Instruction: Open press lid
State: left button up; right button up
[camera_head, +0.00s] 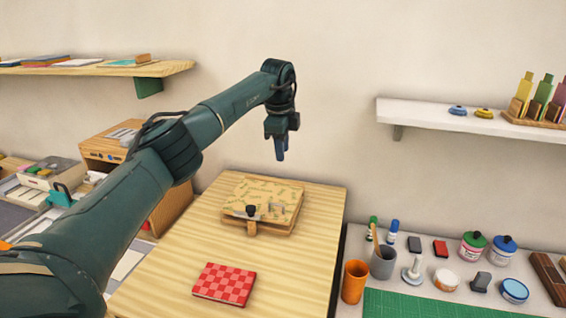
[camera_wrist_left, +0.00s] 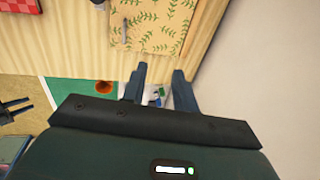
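The press (camera_head: 258,228) is a wooden box on the light wooden table, with a leaf-patterned lid (camera_head: 268,190) lying flat on top. A black knob (camera_head: 251,210) and small metal fittings sit at its front. My left gripper (camera_head: 281,154) points down, above and beyond the press, touching nothing. Its two fingers (camera_wrist_left: 159,80) are apart and empty. A dark pronged shape at the wrist view's left edge may be my right gripper (camera_wrist_left: 22,105).
A red checked book (camera_head: 224,284) lies near the table's front. A lower bench on the right holds an orange cup (camera_head: 354,282), a grey cup (camera_head: 383,262), ink jars and a green mat (camera_head: 430,305). Wall shelves hang left and right.

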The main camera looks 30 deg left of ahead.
pick_arm(q)
notch_tip(320, 180, up, 8)
jog(key=s, duration=0.1)
jog(key=shift+s+d+b, duration=0.25)
jog(key=shift+s+b, duration=0.05)
jog(key=shift+b, duration=0.1)
jog(key=shift+f, duration=0.1)
